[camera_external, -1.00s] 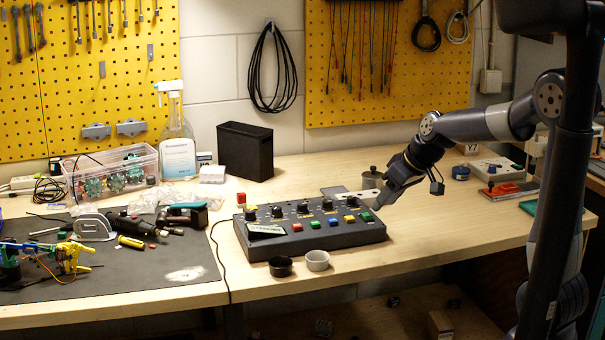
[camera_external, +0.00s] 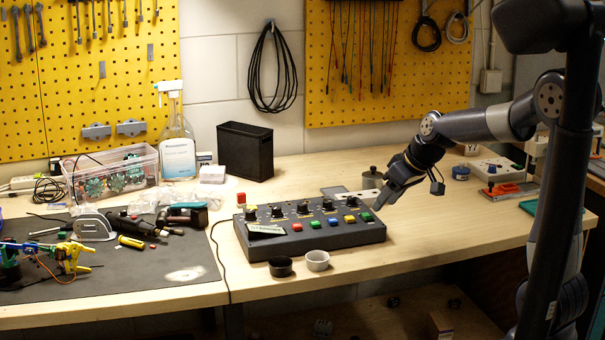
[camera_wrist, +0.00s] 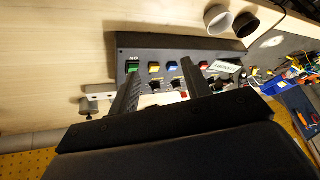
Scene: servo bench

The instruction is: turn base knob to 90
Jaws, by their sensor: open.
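The dark control box (camera_external: 345,238) sits on the wooden bench. A row of black knobs runs along its back, from a knob at the left end (camera_external: 250,212) to one at the right (camera_external: 353,202). Coloured buttons, such as the red one (camera_external: 297,227), line its front. I cannot read which knob is the base knob. My gripper (camera_external: 378,207) is over the box's right end, near the green button (camera_external: 366,216). In the wrist view the jaws (camera_wrist: 160,90) are apart and empty, above the box (camera_wrist: 225,45). Parts of the knob row are hidden behind them.
A black cup (camera_external: 281,266) and a white cup (camera_external: 317,260) stand in front of the box. A metal pot (camera_external: 372,179) is behind its right end. Tools crowd the dark mat (camera_external: 150,275) at left. The bench front right is clear.

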